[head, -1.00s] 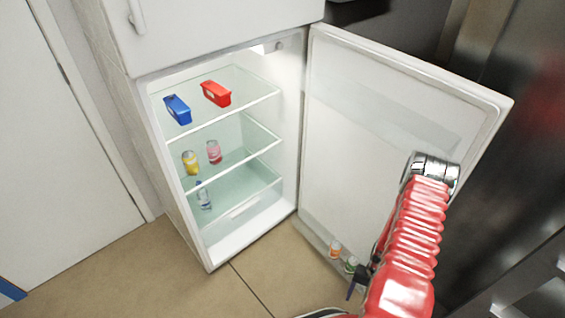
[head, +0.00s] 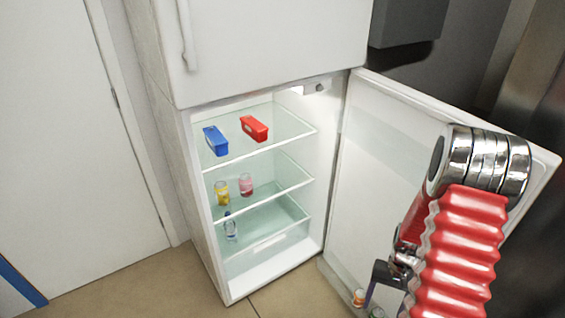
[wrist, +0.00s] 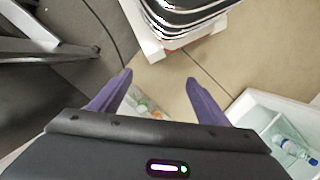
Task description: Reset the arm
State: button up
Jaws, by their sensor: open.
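My gripper (wrist: 160,88) is open in the wrist view, with its two purple fingers apart and nothing held between them. It points down over the tan floor. In the head view my red ribbed arm rises at the right, in front of the open fridge door; only a dark part of the gripper's end shows low beside it. The white fridge (head: 272,50) stands with its lower door (head: 375,110) swung open to the right.
On the fridge shelves are a blue container (head: 216,141), a red container (head: 254,129), a yellow can (head: 221,193), a pink can (head: 246,185) and a bottle (head: 230,227). Small bottles (head: 359,297) sit low in the door. Free floor (head: 130,280) lies at the front left.

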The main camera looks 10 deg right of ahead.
jog(key=s+a+r+n+t, duration=0.1)
jog(key=a+r+n+t, duration=0.1)
jog(key=a+r, duration=0.5)
jog(key=s+a+r+n+t+h, duration=0.1)
jog(key=a+r, duration=0.7)
jog(key=r, duration=1.1)
jog(key=s+a+r+n+t, duration=0.3)
jog(key=a+r+t, duration=0.2)
jog(key=r, duration=0.7)
jog(key=a, duration=0.2)
jog(key=shift+a+r+n+h, duration=0.3)
jog(key=shift+a+r+n, duration=0.1)
jog(key=shift+c, duration=0.3)
